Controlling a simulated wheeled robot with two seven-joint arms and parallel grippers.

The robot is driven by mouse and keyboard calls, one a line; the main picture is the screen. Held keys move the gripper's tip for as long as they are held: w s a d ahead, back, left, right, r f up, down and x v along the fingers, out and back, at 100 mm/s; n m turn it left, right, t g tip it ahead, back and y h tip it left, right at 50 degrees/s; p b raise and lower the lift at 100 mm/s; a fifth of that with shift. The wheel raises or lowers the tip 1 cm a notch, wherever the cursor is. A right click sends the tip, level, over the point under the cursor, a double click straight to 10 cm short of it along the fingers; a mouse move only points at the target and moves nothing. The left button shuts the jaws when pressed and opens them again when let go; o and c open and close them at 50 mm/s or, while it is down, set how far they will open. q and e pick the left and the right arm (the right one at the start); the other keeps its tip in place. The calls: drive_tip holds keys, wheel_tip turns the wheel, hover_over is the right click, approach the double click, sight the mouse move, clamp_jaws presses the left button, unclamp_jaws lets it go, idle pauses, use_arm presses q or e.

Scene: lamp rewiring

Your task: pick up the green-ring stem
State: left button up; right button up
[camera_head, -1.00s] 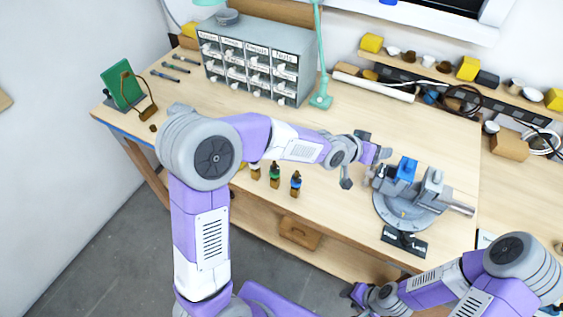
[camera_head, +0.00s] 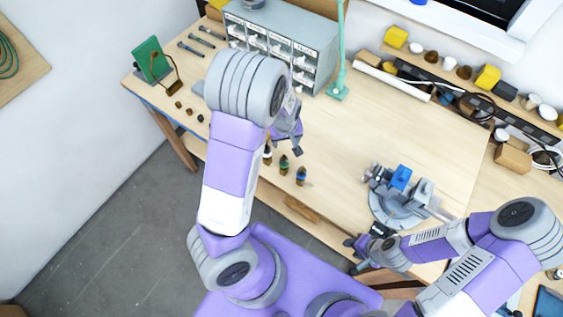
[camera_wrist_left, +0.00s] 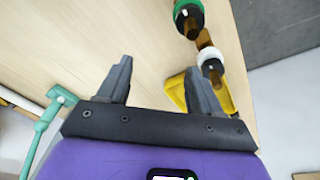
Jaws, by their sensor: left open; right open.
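The green-ring stem (camera_head: 284,163) stands near the bench's front edge, between a white-ring stem (camera_head: 267,156) and a blue-ring stem (camera_head: 300,176). In the left wrist view the green-ring stem (camera_wrist_left: 188,18) is at the top, beyond my fingertips and partly cut off by the frame. The white-ring stem (camera_wrist_left: 211,66) is beside the right-hand finger there.
A blue-and-grey vise (camera_head: 398,190) stands on a round base to the right. A drawer cabinet (camera_head: 285,45) and green lamp (camera_head: 338,92) stand behind. A yellow piece (camera_wrist_left: 176,88) lies near the white-ring stem. The middle of the bench (camera_head: 385,130) is clear.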

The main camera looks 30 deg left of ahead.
sight(283, 156)
use_arm(q)
drive_tip(key=shift+g+h, duration=0.3)
drive_tip(key=shift+g, duration=0.4)
drive_tip(key=s, duration=0.1)
drive_tip(key=s+d, duration=0.1)
drive_tip(key=s+r, duration=0.1)
drive_tip(key=s, duration=0.1)
drive_tip(key=shift+s+d, duration=0.1)
drive_tip(key=shift+d, duration=0.2)
drive_tip(key=shift+s+d, duration=0.15)
drive_tip(key=shift+s, duration=0.2)
drive_tip(key=shift+s+f, duration=0.1)
drive_tip(key=shift+f, duration=0.35)
wheel_tip(283, 156, down, 6)
drive_tip(key=shift+d+f+b, duration=0.1)
drive_tip(key=shift+f+b, duration=0.15)
drive_tip(key=shift+b, duration=0.15)
drive_tip(key=shift+w, duration=0.2)
clamp_jaws()
